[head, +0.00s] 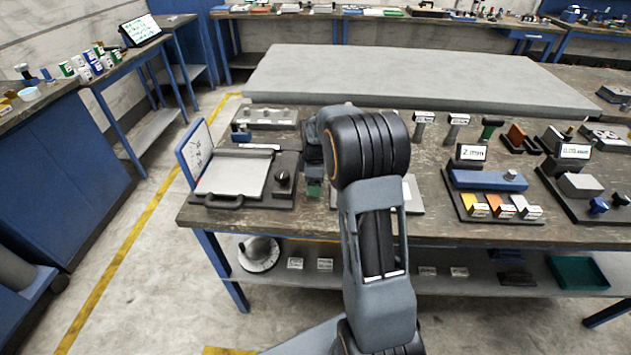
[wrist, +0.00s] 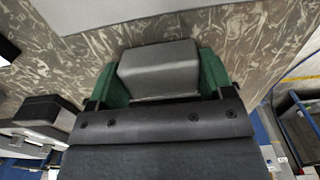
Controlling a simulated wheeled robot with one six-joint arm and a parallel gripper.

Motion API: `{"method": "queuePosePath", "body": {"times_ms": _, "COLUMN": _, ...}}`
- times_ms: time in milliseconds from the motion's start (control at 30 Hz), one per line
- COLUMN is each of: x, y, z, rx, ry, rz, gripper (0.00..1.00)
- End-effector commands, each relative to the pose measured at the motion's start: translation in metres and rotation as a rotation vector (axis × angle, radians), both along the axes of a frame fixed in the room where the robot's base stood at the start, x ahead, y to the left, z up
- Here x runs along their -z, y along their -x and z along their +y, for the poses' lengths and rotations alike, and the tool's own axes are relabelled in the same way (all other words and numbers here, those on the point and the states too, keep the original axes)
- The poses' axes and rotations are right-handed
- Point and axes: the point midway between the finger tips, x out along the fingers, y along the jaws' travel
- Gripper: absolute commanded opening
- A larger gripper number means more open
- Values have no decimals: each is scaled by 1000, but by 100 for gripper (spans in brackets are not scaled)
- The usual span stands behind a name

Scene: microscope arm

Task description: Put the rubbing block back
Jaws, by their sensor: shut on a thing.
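A grey block with a flat, slightly rounded top (wrist: 158,70) sits between the jaws in the wrist view; I take it as the rubbing block. Green pieces flank it left and right, and I cannot tell whether they belong to the block or the jaws. My gripper (wrist: 162,82) is shut on it. In the head view my arm reaches over the bench and covers most of the gripper; only a small green part (head: 314,187) shows beside the arm. Whether the block touches a surface is hidden.
A white-topped plate device (head: 234,175) with a raised panel (head: 194,152) stands left of my arm. To the right are a "2 mm" tray (head: 452,208) with a blue block (head: 487,181) and another tray with a grey block (head: 580,187). A large grey slab (head: 420,78) lies behind.

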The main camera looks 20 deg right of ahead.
Motion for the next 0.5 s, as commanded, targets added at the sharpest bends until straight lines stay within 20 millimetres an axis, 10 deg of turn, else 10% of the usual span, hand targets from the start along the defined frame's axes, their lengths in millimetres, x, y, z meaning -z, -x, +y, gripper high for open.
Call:
{"method": "queuePosePath", "body": {"times_ms": 267, "x": 3, "y": 0, "z": 0, "rx": 0, "ry": 0, "rz": 0, "gripper": 52}}
{"method": "queuePosePath", "body": {"times_ms": 300, "x": 3, "y": 0, "z": 0, "rx": 0, "ry": 0, "rz": 0, "gripper": 75}}
{"method": "queuePosePath", "body": {"times_ms": 500, "x": 2, "y": 0, "z": 0, "rx": 0, "ry": 0, "rz": 0, "gripper": 94}}
